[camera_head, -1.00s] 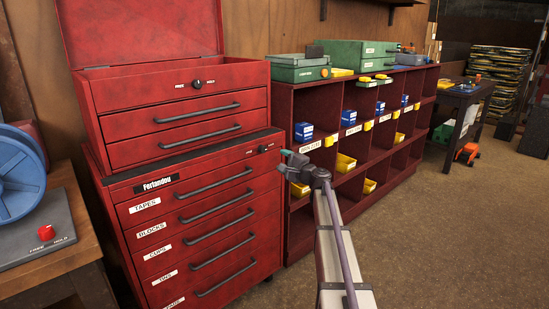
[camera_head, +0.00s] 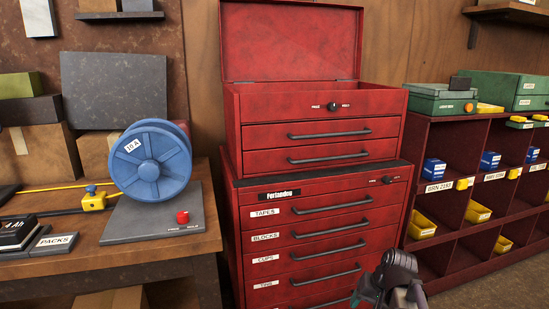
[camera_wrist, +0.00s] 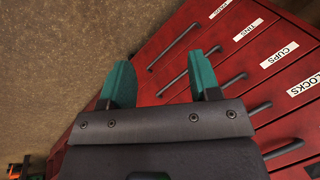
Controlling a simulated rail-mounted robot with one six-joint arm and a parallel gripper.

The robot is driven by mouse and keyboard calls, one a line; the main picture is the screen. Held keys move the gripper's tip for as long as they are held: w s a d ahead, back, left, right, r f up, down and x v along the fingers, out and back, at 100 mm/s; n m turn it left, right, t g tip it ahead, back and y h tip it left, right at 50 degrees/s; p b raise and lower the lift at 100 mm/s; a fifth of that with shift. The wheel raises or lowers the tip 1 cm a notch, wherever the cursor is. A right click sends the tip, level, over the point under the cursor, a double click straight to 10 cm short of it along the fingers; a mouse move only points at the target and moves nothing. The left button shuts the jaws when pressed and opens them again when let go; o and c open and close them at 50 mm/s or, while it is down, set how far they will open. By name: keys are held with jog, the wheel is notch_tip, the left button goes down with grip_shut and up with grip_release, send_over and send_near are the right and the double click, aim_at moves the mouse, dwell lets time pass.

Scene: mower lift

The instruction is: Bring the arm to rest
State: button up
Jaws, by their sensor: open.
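My gripper shows in the wrist view (camera_wrist: 162,85) with its two green fingers spread apart and nothing between them. Behind the fingers lies the front of the red tool chest (camera_wrist: 250,60), with its dark drawer handles and white labels. In the head view, my wrist and gripper are at the bottom, in front of the lower right part of the red tool chest (camera_head: 305,240). Most of my gripper is cut off there by the lower edge, and only a bit of green finger shows. I cannot tell the gap between fingers and drawers.
A wooden workbench (camera_head: 120,262) stands left, with a blue reel (camera_head: 152,165) on a grey base with a red knob (camera_head: 182,217). A dark red cubby shelf (camera_head: 440,140) with blue and yellow bins stands right. The tool chest's top lid is open. Brown floor shows at lower right.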

jog(key=s+a+n+g+h, duration=0.2)
jog(key=s+a+n+h, duration=0.1)
jog(key=s+a, duration=0.65)
notch_tip(320, 180, up, 23)
jog(key=d+p, duration=0.1)
jog(key=p, duration=2.2)
jog(key=shift+d+p, duration=0.2)
jog(key=shift+p, duration=0.1)
jog(key=shift+s+f, duration=0.1)
